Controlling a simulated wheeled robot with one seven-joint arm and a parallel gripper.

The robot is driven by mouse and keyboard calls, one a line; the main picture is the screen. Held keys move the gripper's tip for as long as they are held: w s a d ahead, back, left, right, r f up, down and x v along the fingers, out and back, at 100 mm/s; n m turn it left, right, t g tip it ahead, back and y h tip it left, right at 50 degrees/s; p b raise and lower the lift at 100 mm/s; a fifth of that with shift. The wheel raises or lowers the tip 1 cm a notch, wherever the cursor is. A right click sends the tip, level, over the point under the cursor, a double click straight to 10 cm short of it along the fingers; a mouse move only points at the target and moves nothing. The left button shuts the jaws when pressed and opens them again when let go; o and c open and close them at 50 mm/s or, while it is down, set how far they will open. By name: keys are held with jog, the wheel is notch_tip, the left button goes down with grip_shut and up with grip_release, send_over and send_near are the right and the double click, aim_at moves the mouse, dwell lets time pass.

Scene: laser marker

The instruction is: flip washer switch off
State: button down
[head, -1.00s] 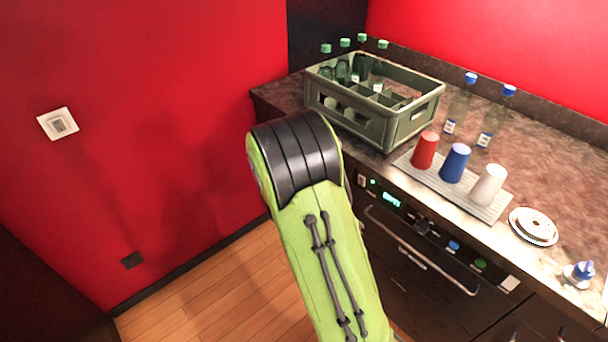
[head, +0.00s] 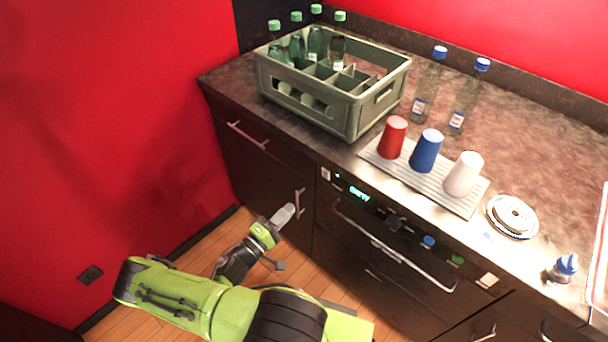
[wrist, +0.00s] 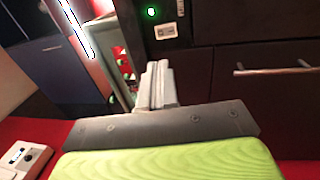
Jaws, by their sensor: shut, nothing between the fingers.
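The washer (head: 385,262) is the dark built-in appliance under the counter, with a long bar handle. Its panel has a white switch (head: 325,174) at the left end, a lit display (head: 359,193), a dark knob, blue and green buttons, and another white switch (head: 488,281) at the right end. I cannot tell the switches' positions. My gripper (head: 285,213) is shut and empty, below and left of the panel, apart from it, in front of the neighbouring cabinet door. In the wrist view the shut fingers (wrist: 158,85) point towards dark fronts, with a green light (wrist: 152,12) and a pale plate (wrist: 166,31) beyond.
The counter holds a bottle crate (head: 345,115), two bottles, a rack (head: 395,172) with red, blue and white cups, and a stack of plates (head: 512,216). A vertical cabinet handle (head: 300,202) is close to my gripper. A red wall stands left; floor is open below.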

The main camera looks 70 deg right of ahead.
aim_at(326, 173)
jog(key=x, duration=1.4)
jog(key=shift+s+b, duration=0.15)
jog(key=shift+b, duration=0.2)
jog(key=shift+r, duration=0.1)
